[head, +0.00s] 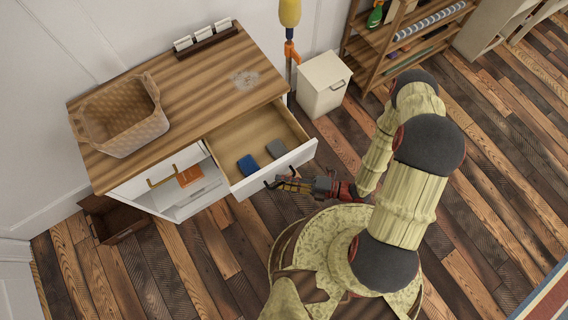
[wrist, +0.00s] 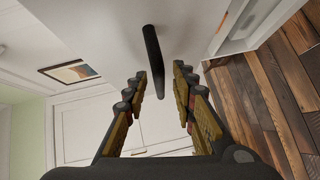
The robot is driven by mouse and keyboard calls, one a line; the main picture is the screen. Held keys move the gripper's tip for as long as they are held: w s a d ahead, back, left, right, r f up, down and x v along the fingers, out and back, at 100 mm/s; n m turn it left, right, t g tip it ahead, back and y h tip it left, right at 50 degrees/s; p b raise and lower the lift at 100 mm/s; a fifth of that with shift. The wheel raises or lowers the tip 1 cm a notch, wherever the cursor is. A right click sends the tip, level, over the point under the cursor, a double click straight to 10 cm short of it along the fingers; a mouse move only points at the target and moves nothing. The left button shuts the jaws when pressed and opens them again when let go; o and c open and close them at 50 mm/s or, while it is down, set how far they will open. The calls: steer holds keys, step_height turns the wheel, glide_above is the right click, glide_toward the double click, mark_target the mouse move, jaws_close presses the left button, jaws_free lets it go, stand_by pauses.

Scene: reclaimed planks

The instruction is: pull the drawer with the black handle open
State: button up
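The drawer with the black handle is pulled out of the wooden-topped dresser; its white front (head: 245,187) faces my gripper and its inside shows. The black handle (wrist: 154,62) stands out from the white drawer front (wrist: 110,35) in the wrist view. My gripper (head: 284,183) is at the drawer front in the head view. In the wrist view my gripper (wrist: 162,84) is open, with its fingers on either side of the handle and gaps visible between them and it. In the head view the handle is partly hidden by my gripper.
Inside the drawer lie a blue item (head: 248,165) and a grey item (head: 276,149). A woven basket (head: 122,130) stands on the dresser top (head: 200,95). A gold-handled front (head: 130,186) is at left. A small white cabinet (head: 323,88) stands right; floor in front is mostly clear.

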stand_by(0.3)
steer(key=v, duration=1.2)
stand_by(0.7)
